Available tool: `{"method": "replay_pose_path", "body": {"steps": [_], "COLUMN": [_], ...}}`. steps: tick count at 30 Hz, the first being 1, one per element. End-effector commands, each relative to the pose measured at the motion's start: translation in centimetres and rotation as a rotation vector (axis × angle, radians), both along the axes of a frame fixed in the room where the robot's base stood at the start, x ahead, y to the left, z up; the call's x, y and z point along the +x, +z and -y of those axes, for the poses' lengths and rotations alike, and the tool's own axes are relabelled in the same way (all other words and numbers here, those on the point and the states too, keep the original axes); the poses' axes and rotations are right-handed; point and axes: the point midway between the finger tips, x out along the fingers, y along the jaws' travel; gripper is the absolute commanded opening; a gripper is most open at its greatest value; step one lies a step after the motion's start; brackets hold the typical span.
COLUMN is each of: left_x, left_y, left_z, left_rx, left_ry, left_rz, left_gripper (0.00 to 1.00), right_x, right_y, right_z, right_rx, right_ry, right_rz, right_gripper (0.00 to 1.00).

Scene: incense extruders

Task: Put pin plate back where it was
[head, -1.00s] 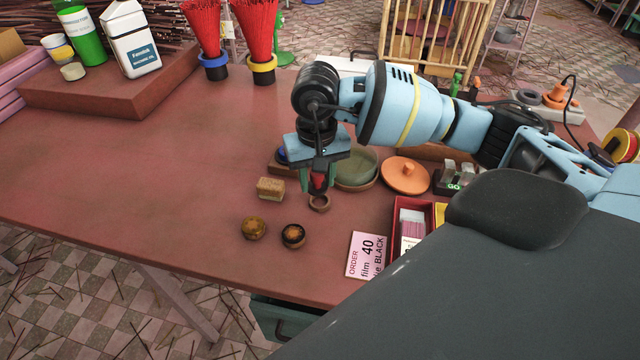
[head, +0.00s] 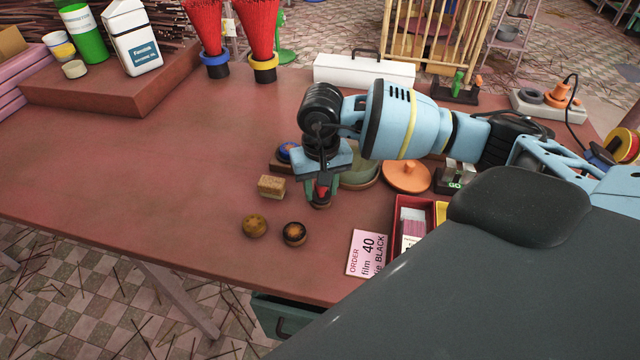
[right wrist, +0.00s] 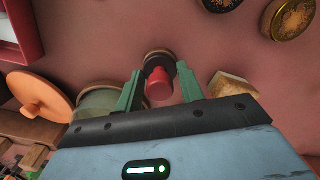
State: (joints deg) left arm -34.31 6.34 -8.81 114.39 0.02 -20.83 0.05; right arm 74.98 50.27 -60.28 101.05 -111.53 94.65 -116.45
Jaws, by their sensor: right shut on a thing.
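The pin plate appears to be the small dark round piece with a red knob (right wrist: 158,84) in the right wrist view. My right gripper (head: 320,190) is shut on the red knob, low over the table, and its fingers stand on both sides of it. A tan ring (right wrist: 157,54) shows at the far edge of the dark piece. The piece seems to be at or in this ring, but I cannot tell whether it is fully seated. In the head view the gripper hides most of it. My left gripper is not in view.
A wooden block (head: 271,186) and two round pieces (head: 255,226) (head: 294,233) lie close by on the left. A blue-knobbed piece (head: 285,150) on a wooden base, a green dish (head: 360,176) and an orange lid (head: 407,176) stand behind. A red tray (head: 397,225) is right.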

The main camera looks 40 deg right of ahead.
Motion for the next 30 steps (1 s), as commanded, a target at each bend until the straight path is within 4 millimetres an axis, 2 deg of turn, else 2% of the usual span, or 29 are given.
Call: {"method": "replay_pose_path", "body": {"steps": [4,5,9,20,23,26,30], "left_x": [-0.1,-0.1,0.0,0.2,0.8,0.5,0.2], "left_y": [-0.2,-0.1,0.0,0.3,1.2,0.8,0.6], "left_z": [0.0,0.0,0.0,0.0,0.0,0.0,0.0], "left_rx": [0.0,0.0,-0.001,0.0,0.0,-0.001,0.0], "left_ry": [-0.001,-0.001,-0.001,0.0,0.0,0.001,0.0], "left_rz": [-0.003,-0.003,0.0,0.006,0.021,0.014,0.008], "left_gripper": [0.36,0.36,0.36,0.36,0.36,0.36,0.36], "right_x": [0.0,0.0,0.0,0.0,0.1,0.2,0.1], "right_y": [-0.3,-0.3,-0.2,0.3,1.5,2.9,5.7], "right_z": [0.0,0.0,0.0,0.0,0.0,0.0,0.0], "right_rx": [0.0,0.0,0.0,0.0,0.001,0.002,0.0], "right_ry": [0.0,0.0,0.0,0.0,0.0,0.0,0.001], "right_rz": [0.001,0.001,0.001,0.002,0.007,0.007,0.005], "right_gripper": [0.13,0.41,0.59,0.6,0.6,0.6,0.6]}}
